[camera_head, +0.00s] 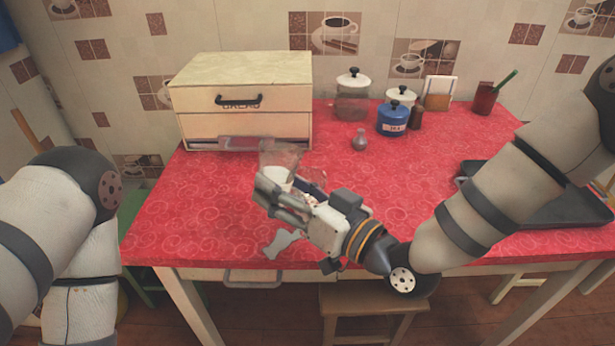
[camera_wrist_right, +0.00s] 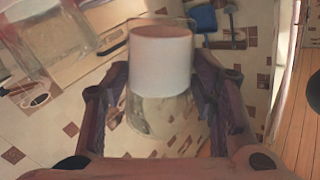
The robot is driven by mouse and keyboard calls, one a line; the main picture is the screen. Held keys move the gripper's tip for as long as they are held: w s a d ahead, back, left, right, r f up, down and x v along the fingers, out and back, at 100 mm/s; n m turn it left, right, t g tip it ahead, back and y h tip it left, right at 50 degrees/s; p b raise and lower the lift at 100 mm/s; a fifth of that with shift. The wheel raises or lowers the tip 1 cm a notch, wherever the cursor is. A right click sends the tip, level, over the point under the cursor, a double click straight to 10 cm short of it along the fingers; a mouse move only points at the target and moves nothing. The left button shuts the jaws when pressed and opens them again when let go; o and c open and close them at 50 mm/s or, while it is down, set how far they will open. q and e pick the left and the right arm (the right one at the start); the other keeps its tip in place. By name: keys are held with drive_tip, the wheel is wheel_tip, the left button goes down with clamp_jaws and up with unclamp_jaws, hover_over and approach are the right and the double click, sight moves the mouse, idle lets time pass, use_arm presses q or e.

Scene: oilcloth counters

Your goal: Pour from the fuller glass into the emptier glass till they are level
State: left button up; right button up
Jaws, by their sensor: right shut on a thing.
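My right gripper (camera_head: 270,190) is shut on a clear glass (camera_head: 281,158) with white liquid in its lower part in the head view. This glass looks a little tilted and is held near the front left of the table. In the right wrist view the held glass (camera_wrist_right: 162,72) stands between the fingers, with a broad white band of liquid. A second clear glass (camera_head: 317,179) is just right of it, partly hidden behind my gripper. It also shows at the upper left of the right wrist view (camera_wrist_right: 45,38); its level is hard to read. My left gripper is out of view.
A cream bread box (camera_head: 245,90) stands behind the glasses. A small grey vase (camera_head: 359,139), a blue canister (camera_head: 392,119) and jars are at the back. A dark tray (camera_head: 560,205) lies right. A pale small thing (camera_head: 282,241) is at the front edge.

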idle(0.8)
drive_tip(key=f, duration=0.2)
drive_tip(key=f+n+b, duration=0.1)
drive_tip(key=f, duration=0.2)
drive_tip(key=s+a+f+n+b, duration=0.1)
drive_tip(key=f, duration=0.1)
drive_tip(key=shift+f, duration=0.2)
drive_tip(key=shift+s+a+r+n+p, duration=0.15)
drive_tip(key=shift+r+n+p, duration=0.15)
drive_tip(key=shift+n, duration=0.3)
drive_tip(key=shift+a+f+n, duration=0.1)
drive_tip(key=shift+f+n, duration=0.05)
drive_tip(key=shift+n, duration=0.15)
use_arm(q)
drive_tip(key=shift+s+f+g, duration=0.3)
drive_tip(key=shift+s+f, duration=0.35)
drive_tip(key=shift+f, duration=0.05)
use_arm(e)
drive_tip(key=shift+s+f, duration=0.1)
drive_tip(key=shift+f, duration=0.1)
